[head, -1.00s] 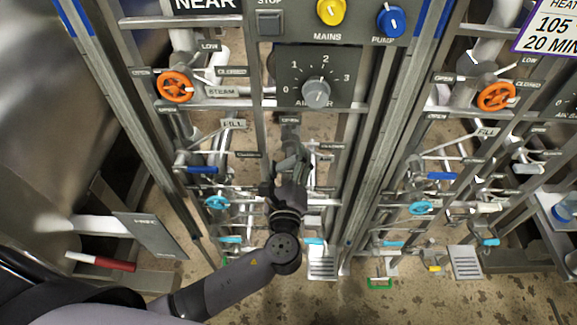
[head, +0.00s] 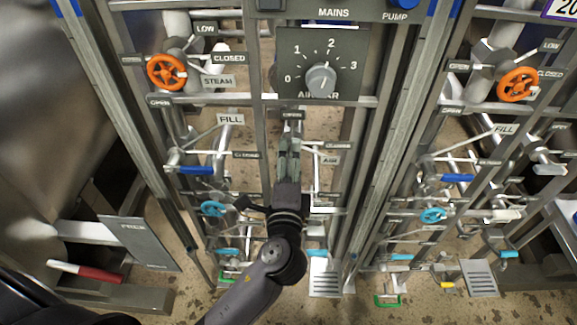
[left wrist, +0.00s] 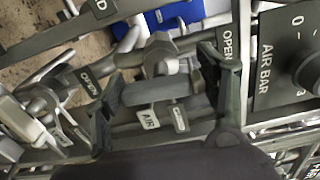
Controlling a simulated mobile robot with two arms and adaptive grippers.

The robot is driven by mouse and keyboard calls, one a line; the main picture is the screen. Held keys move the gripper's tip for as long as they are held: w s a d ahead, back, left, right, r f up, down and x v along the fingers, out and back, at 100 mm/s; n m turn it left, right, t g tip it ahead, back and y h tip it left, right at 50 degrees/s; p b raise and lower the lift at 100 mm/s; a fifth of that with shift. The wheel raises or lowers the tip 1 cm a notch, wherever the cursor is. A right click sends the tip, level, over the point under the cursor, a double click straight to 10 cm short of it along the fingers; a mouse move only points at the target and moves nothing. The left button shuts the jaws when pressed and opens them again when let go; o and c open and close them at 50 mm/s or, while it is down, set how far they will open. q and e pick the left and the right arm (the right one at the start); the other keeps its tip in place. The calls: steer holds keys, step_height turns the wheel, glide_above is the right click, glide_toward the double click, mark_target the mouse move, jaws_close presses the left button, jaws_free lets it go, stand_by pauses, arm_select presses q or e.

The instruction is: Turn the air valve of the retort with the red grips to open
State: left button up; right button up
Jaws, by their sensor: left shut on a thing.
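The air valve handle (left wrist: 158,92) is a grey lever in the middle of the left wrist view, below a grey valve body. An AIR tag (left wrist: 150,118) hangs beside it. The OPEN plate (left wrist: 228,42) is on its right and the CLOSED plate (left wrist: 90,88) on its left. My left gripper (left wrist: 160,95) has one finger at each end of the lever and is shut on it. In the head view my left gripper (head: 289,158) points up, just below the OPEN plate (head: 290,115), and hides most of the valve. My right gripper is not in view.
The air bar dial (head: 321,80) is just above the gripper. An orange steam wheel (head: 167,72), a blue fill lever (head: 196,170) and a light-blue wheel (head: 213,208) are close on the left. A bar with a red grip (head: 100,274) is at lower left. Metal posts flank the panel.

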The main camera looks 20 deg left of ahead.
arm_select(q)
steer(key=shift+n, duration=0.5)
steer(key=o, duration=1.2)
steer(key=shift+c, duration=0.2)
steer(key=v, duration=1.2)
